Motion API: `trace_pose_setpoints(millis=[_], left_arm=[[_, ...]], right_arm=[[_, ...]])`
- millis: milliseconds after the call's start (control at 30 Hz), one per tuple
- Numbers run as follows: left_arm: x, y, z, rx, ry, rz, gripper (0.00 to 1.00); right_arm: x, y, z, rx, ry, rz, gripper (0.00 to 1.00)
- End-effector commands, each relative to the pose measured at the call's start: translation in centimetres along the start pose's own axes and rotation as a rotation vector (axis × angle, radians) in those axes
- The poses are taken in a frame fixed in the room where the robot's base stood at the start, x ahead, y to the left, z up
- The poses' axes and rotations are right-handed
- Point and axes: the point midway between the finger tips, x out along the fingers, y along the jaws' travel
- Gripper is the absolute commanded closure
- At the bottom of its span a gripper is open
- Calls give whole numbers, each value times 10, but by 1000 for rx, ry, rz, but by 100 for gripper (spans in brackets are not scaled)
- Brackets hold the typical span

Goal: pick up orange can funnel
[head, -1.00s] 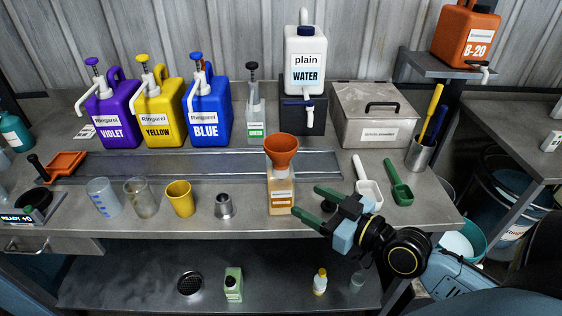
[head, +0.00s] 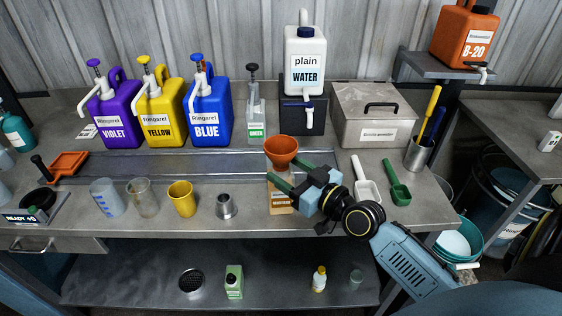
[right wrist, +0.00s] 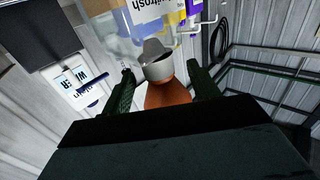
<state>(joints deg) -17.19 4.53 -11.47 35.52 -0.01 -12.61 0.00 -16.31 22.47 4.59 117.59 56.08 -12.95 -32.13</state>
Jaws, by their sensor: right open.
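The orange can funnel (head: 282,147) sits wide end up on top of a bottle with an orange-brown label (head: 278,199) near the front of the bench. My right gripper (head: 283,171) is open, with its green fingers just below the funnel's cone, at the top of the bottle. The fingers hide the funnel's lower part and much of the bottle. In the right wrist view the orange funnel (right wrist: 168,96) shows between the two open fingers, apart from both as far as I can tell. My left gripper is not in view.
A metal cup (head: 225,206) and yellow cup (head: 180,198) stand left of the bottle. A white scoop (head: 368,190) and green scoop (head: 398,192) lie right. Behind are a lidded metal box (head: 374,117) and the plain water jug (head: 304,62). The bench between is clear.

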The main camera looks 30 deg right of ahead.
Motion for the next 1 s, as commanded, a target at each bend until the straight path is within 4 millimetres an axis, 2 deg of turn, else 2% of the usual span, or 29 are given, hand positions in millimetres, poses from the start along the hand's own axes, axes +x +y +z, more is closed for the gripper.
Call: trace_pose_setpoints(millis=[167, 300, 600, 1000], left_arm=[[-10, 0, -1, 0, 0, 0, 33], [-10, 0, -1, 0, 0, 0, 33], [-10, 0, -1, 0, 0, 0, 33], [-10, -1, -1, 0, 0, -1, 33]], right_arm=[[26, 0, -10, 3, 5, 0, 40], [41, 1, -7, 1, 3, 1, 40], [45, 0, -6, 0, 0, 0, 40], [44, 1, -6, 0, 1, 0, 92]])
